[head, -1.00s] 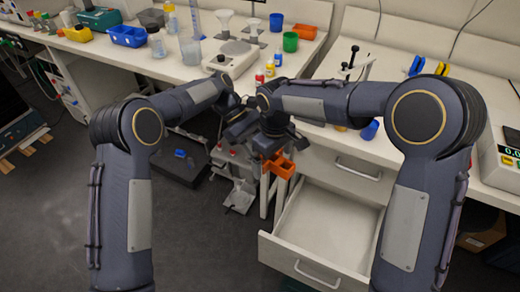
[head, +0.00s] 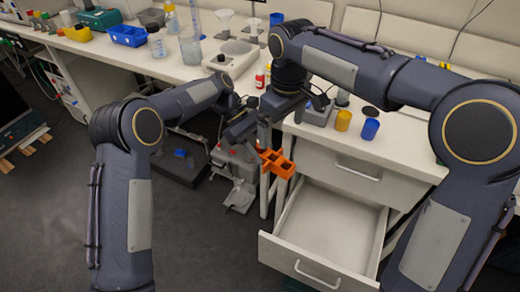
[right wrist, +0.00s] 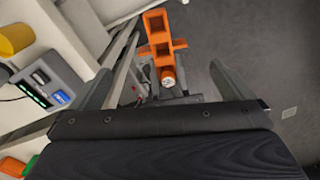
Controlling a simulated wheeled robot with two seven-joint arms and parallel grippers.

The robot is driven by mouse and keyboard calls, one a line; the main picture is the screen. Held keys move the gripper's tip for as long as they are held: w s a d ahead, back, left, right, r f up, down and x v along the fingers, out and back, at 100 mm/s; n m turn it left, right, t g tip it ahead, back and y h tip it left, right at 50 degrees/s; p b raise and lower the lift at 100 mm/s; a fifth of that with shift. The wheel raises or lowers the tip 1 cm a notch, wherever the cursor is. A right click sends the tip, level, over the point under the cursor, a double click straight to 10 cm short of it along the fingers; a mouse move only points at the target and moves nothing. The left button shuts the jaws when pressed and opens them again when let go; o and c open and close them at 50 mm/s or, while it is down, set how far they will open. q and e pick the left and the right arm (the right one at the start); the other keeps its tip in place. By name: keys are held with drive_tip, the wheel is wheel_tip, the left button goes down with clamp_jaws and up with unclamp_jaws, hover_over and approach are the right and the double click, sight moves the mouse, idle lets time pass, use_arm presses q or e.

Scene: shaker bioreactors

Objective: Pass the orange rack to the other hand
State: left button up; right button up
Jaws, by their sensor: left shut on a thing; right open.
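The orange rack (head: 277,163), a small block with open square cells, hangs in the air beside the cabinet's open drawer. My left gripper (head: 259,145) is shut on it, though its fingers are partly hidden. My right gripper (head: 263,117) is just above, near the table corner, and partly covered by its own arm. In the right wrist view, the right gripper's two fingers (right wrist: 165,75) are wide apart and empty. There the rack (right wrist: 157,30) shows beyond the fingers, apart from them, with a round pale-ended part at its near end.
The open white drawer (head: 325,225) juts out below and right of the rack. A yellow cup (head: 343,120) and a blue cup (head: 370,129) stand on the right table. A grey device (head: 236,162) is below left.

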drive_tip(key=s+d+r+m+t+y, duration=0.2)
drive_tip(key=s+d+m, duration=0.2)
drive_tip(key=s+d, duration=0.7)
drive_tip(key=s+d+f+m+t, duration=0.1)
drive_tip(key=s+f+m, duration=0.2)
drive_tip(key=s, duration=0.3)
drive_tip(key=s+d+f+m+t+y, duration=0.1)
drive_tip(key=s+f+m+t, duration=0.1)
drive_tip(key=s, duration=0.5)
drive_tip(key=shift+s+d+f+m, duration=0.25)
drive_tip(key=shift+d+f+m, duration=0.1)
drive_tip(key=shift+f+m, duration=0.35)
